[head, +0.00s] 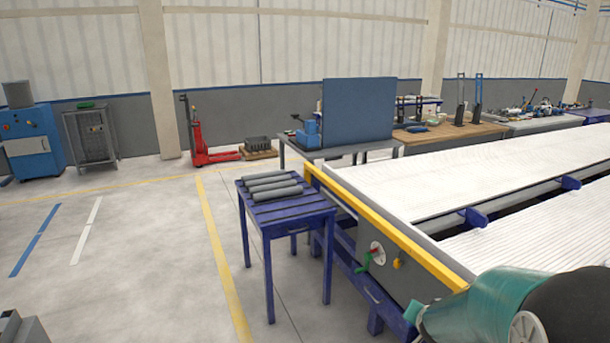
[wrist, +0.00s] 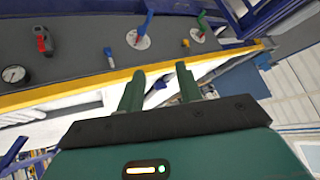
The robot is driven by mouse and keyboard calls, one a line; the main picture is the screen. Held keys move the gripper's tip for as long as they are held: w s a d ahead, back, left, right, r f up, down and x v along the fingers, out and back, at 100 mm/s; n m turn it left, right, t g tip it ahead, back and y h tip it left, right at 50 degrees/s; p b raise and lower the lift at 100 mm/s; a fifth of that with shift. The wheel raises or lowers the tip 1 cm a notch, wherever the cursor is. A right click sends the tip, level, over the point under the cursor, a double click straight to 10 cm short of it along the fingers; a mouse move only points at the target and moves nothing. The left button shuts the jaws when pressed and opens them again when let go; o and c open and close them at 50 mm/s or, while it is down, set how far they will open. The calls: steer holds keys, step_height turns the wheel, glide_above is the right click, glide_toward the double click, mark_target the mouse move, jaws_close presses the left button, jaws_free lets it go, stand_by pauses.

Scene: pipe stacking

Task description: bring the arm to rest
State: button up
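My gripper (wrist: 160,80) shows in the wrist view with its two green fingers apart and nothing between them. Beyond the fingers are the yellow rail and the grey side panel of the machine. In the head view, a teal and black part of my arm fills the lower right corner; the fingers cannot be made out there. Several grey pipes (head: 272,191) lie side by side on a small blue table (head: 292,222), away from my arm.
A long machine with a white ribbed bed (head: 480,178) and a yellow rail (head: 385,228) stands close on the right. Its grey panel (wrist: 70,55) carries handles and a gauge. A red pallet jack (head: 205,145) stands far back. The floor at left is open.

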steer(key=s+a+r+n+g+y, duration=0.1)
steer(key=s+a+r+n+y, duration=0.25)
steer(key=s+a+r, duration=0.7)
steer(key=s+a+r+n+g, duration=0.1)
steer(key=s+r+n, duration=0.1)
steer(key=s, duration=0.5)
steer(key=s+a+r+n+g, duration=0.1)
steer(key=s+a+r+n, duration=0.1)
steer(key=s, duration=0.4)
steer(key=shift+v, duration=0.8)
steer(key=shift+a+h, duration=0.2)
steer(key=shift+h, duration=0.05)
